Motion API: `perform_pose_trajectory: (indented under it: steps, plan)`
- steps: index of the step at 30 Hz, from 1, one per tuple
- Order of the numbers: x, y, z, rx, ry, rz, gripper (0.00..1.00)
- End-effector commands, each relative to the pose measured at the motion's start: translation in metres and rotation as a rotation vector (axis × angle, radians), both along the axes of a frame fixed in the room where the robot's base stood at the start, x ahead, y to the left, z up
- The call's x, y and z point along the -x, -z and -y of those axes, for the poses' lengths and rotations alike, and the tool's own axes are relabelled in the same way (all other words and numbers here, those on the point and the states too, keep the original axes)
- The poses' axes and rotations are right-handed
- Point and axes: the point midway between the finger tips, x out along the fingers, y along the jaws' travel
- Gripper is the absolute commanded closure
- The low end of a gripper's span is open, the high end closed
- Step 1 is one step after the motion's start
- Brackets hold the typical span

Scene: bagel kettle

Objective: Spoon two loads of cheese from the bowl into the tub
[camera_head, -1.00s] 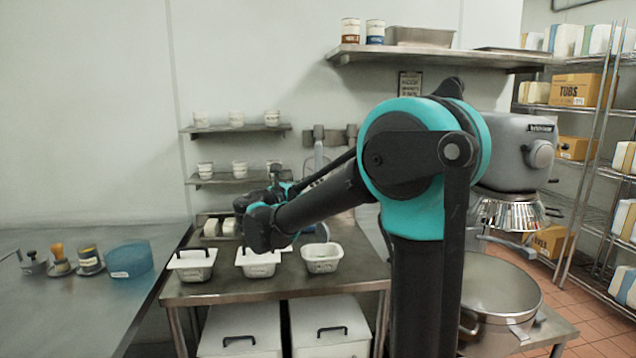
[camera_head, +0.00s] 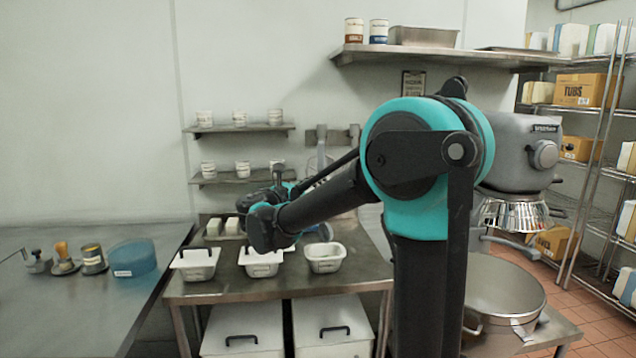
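I cannot tell which is the cheese bowl, and no cheese or spoon is clear. A blue translucent bowl (camera_head: 133,262) stands on the left counter; its contents are not visible. My arm reaches away over the back of the middle tub. The far end of the arm, around my gripper (camera_head: 277,182), is mostly hidden behind my own links, so its fingers and anything in them do not show.
Small tools (camera_head: 66,262) stand on the left counter (camera_head: 75,310). White bins with black handles (camera_head: 334,335) sit under the table. Pale blocks (camera_head: 232,227) lie at its back. A mixer (camera_head: 515,160) and large pot (camera_head: 500,295) stand at right. Wall shelves (camera_head: 240,178) hold small cups.

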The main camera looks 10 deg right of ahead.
Motion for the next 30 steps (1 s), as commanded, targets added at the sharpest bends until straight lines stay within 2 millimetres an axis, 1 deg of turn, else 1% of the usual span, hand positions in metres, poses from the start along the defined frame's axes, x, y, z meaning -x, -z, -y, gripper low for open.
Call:
perform_pose_trajectory:
  steps: [13, 16, 30]
  plan:
    - [0.000, 0.000, 0.000, 0.000, 0.000, 0.000, 1.00]
    - [-0.003, 0.001, 0.006, -0.023, 0.002, -0.015, 1.00]
    - [-0.048, 0.022, 0.083, -0.397, 0.006, -0.236, 1.00]
